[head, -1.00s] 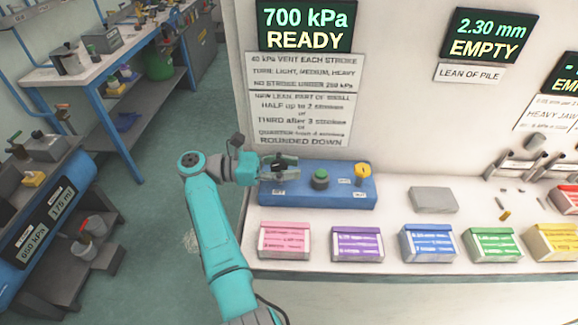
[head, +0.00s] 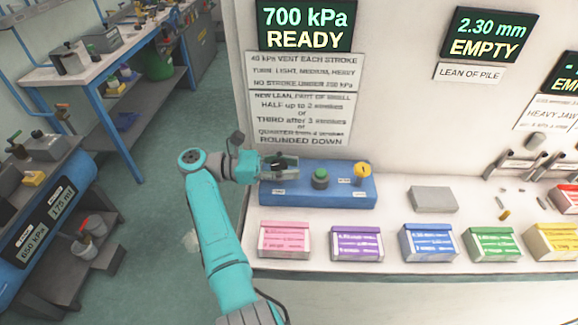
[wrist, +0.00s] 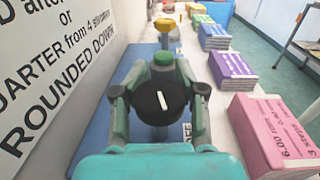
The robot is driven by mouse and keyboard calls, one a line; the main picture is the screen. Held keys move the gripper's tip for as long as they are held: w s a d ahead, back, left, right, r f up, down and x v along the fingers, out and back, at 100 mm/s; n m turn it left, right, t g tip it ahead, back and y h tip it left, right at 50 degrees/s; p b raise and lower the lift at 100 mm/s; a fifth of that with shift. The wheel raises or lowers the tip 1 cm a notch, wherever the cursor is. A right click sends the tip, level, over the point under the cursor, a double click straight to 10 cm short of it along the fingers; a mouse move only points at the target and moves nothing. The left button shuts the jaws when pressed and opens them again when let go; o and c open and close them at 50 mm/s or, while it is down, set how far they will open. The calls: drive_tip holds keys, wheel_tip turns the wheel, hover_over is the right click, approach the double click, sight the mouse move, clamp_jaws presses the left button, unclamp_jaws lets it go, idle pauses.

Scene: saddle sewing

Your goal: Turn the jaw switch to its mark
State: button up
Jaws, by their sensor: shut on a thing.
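The jaw switch (wrist: 160,103) is a round black knob with a short white pointer line, seen in the wrist view. The line stands nearly upright, tilted slightly. My gripper (wrist: 160,100) is shut on the knob, one finger on each side. In the head view my gripper (head: 281,163) is at the left end of the blue control box (head: 330,194) and mostly hides the switch. I cannot make out the switch's mark; small white labels on the box are too blurred to read.
A green button (head: 320,178) and a yellow knob (head: 361,170) stand on the same box, to the right. Coloured boxes, the nearest a pink box (head: 284,240), line the bench front. A grey block (head: 432,199) lies right. The wall display (head: 306,27) reads 700 kPa READY.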

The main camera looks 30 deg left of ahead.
drive_tip(key=shift+a, duration=0.1)
drive_tip(key=o, duration=1)
drive_tip(key=shift+a, duration=0.1)
drive_tip(key=shift+c, duration=0.2)
drive_tip(key=shift+r, duration=0.3)
wheel_tip(320, 180, up, 9)
drive_tip(key=shift+r, duration=0.2)
